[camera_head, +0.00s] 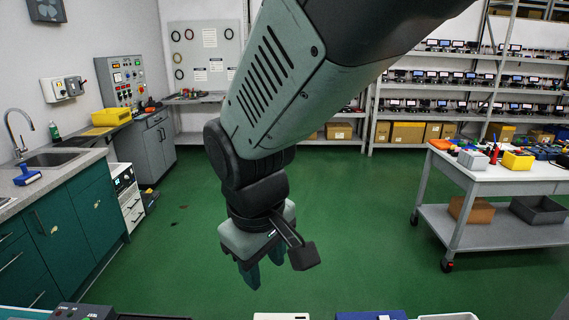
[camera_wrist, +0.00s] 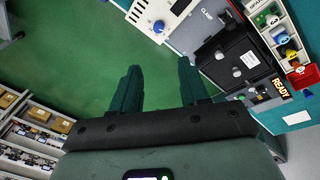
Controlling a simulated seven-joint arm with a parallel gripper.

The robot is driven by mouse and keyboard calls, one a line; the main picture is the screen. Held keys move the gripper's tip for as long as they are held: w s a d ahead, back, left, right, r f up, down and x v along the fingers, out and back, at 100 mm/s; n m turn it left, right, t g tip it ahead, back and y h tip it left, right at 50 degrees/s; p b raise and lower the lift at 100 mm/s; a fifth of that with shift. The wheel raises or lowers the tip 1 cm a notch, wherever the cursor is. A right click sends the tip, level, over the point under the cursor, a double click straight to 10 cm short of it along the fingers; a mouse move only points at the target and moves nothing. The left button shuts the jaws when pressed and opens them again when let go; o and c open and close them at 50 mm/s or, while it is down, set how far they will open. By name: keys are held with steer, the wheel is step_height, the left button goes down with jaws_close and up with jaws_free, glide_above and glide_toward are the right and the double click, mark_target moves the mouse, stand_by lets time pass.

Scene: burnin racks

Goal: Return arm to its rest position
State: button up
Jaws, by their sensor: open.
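My gripper (camera_head: 262,270) hangs below my arm in the head view, pointing down over the green floor. In the wrist view its two dark green fingers (camera_wrist: 158,90) stand apart with only floor between them, so it is open and empty. The arm comes in from the top of the head view and bends at a dark wrist joint. Nothing touches the fingers.
A bench edge with a white box (camera_head: 281,317) and a blue item (camera_head: 371,315) lies at the bottom. The wrist view shows a black clamp fixture (camera_wrist: 240,62) and a parts tray (camera_wrist: 285,40). A white cart (camera_head: 500,175) stands right, teal cabinets (camera_head: 70,225) left. Open floor lies between.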

steer(key=s+d+r+m+t, duration=0.1)
steer(key=s+d+r+m, duration=0.3)
steer(key=d, duration=0.3)
steer(key=s+d+r+m+t, duration=0.2)
steer(key=s+d+r+m, duration=0.3)
steer(key=d+r, duration=0.1)
steer(key=shift+d+r, duration=0.35)
steer(key=shift+d, duration=0.25)
